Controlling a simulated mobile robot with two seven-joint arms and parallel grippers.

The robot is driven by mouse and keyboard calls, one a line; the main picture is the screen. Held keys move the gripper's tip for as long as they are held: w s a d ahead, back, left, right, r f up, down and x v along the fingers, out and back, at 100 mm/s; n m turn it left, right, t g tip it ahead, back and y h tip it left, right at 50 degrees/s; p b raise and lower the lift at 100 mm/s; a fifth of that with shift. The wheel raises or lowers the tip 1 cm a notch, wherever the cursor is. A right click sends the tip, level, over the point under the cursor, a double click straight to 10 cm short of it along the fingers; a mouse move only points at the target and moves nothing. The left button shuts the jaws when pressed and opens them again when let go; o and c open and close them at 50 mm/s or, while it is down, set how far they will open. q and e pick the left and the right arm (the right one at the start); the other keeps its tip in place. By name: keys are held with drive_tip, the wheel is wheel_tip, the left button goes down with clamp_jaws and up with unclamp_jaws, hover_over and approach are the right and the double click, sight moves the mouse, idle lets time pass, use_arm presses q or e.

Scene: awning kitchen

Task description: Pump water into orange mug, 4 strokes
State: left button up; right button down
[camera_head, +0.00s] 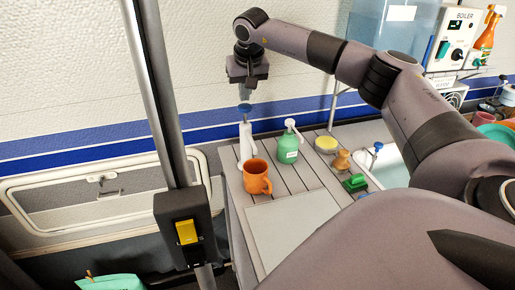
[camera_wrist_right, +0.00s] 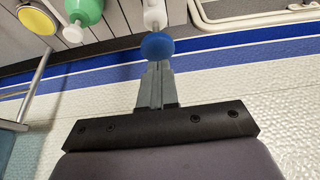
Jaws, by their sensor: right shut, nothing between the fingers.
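The white water pump (camera_head: 246,138) stands upright at the back left of the slatted counter, with a blue knob (camera_head: 245,107) on top. The orange mug (camera_head: 256,178) stands upright in front of the pump, close to it; its inside is too small to read. My right gripper (camera_head: 246,94) points down just above the knob, its fingers shut and empty. In the right wrist view the fingertips (camera_wrist_right: 157,68) meet the blue knob (camera_wrist_right: 157,45) in the picture; I cannot tell whether they touch it. My left gripper is out of view.
A green dispenser bottle (camera_head: 290,147) stands right of the pump. A yellow sponge (camera_head: 326,144), a wooden item (camera_head: 341,160) and a green block (camera_head: 355,183) sit farther right. A pale board (camera_head: 292,228) lies clear in front of the mug. A metal post (camera_head: 160,100) rises at left.

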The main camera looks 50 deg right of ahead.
sight(245, 106)
drive_tip(key=shift+f, duration=0.1)
idle(0.4)
drive_tip(key=shift+f+b, duration=0.65)
drive_tip(key=shift+f, duration=1.5)
drive_tip(key=shift+r, duration=0.1)
drive_tip(key=shift+r+p, duration=0.75)
drive_tip(key=shift+r, duration=1.4)
